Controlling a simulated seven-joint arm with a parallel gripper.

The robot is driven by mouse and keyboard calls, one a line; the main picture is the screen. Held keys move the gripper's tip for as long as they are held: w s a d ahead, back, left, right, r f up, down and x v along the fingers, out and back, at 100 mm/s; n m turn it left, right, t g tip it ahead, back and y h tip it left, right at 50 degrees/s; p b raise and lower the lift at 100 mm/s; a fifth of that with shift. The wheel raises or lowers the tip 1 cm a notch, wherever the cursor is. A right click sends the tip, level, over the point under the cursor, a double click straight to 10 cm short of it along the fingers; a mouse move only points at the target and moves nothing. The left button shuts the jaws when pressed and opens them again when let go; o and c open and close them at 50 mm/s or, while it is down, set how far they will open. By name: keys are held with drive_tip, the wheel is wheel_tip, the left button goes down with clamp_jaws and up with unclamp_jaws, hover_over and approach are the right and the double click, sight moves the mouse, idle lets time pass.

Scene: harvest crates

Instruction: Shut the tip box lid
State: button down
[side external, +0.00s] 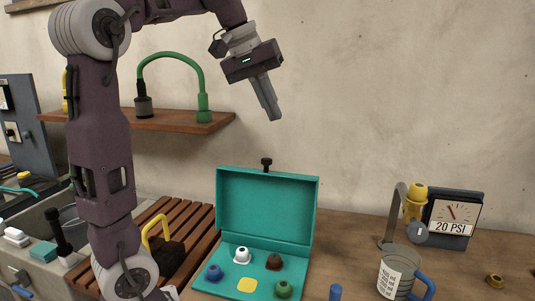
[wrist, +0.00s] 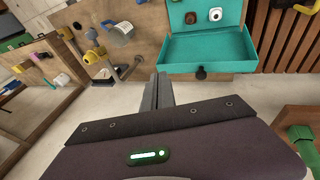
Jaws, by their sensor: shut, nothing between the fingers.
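The teal tip box (side external: 250,285) stands on the bench with its lid (side external: 266,206) raised upright at the back. A black knob (side external: 266,162) sits at the middle of the lid's top edge. In the box lie several tips, among them a white one (side external: 242,254), a brown one and a blue one, and a yellow piece. My gripper (side external: 272,112) is shut and empty, high above the lid and apart from it. In the wrist view, the lid (wrist: 210,50) and its knob (wrist: 201,73) show beyond my gripper's fingers (wrist: 157,85).
A gauge (side external: 456,217) marked 20 PSI, a yellow-topped fitting and a grey mug (side external: 398,272) with a blue handle stand right of the box. A wooden shelf (side external: 140,121) with a green hose hangs at left. A slatted rack (side external: 193,228) lies left of the box.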

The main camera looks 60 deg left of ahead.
drive_tip(key=w+a+n+g+y, duration=0.1)
drive_tip(key=w+a+n+y, duration=0.3)
drive_tip(key=a, duration=0.7)
drive_tip(key=w+a+f+g+h, duration=0.1)
drive_tip(key=w+a+f+g, duration=0.25)
drive_tip(key=a+f, duration=0.2)
drive_tip(key=d+f+m, duration=0.1)
drive_tip(key=d+f, duration=0.2)
drive_tip(key=f, duration=0.6)
drive_tip(key=shift+s+f, duration=0.35)
